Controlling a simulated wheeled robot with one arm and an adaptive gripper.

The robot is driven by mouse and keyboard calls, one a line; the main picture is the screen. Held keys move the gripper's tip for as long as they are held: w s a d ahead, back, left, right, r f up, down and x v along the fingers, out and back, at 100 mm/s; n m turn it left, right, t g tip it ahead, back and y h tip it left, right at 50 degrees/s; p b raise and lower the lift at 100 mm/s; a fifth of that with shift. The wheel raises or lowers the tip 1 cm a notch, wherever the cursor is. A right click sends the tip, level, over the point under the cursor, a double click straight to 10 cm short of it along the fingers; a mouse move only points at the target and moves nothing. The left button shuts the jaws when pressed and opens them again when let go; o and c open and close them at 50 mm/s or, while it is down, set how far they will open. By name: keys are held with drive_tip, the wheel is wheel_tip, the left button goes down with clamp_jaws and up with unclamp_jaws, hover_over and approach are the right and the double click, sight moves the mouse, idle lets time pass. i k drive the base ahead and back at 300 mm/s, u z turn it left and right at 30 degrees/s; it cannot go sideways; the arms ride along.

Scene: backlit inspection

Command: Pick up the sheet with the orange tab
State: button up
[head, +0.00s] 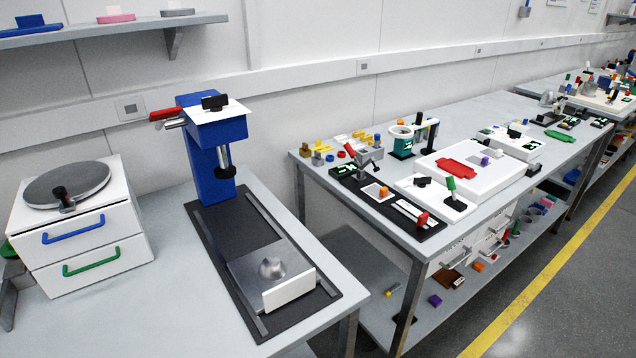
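On the second bench, a small pale sheet (373,193) lies flat on a black board (350,180), with an orange piece (383,191) at its right side that looks like a tab. It is small in the picture, so I cannot tell how the orange piece is attached. My gripper is not in view, and nothing is seen touching the sheet.
A white plate with a black piece (422,182), a green-handled tool (451,188) and a red block (422,219) stand close right of the sheet. A blue press (217,130) and white drawer unit (85,240) occupy the nearer bench. Grey floor (560,270) is clear at right.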

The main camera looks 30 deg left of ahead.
sight(380, 193)
drive_tip(key=u, duration=0.9)
drive_tip(key=i, duration=0.85)
drive_tip(key=u, duration=0.8)
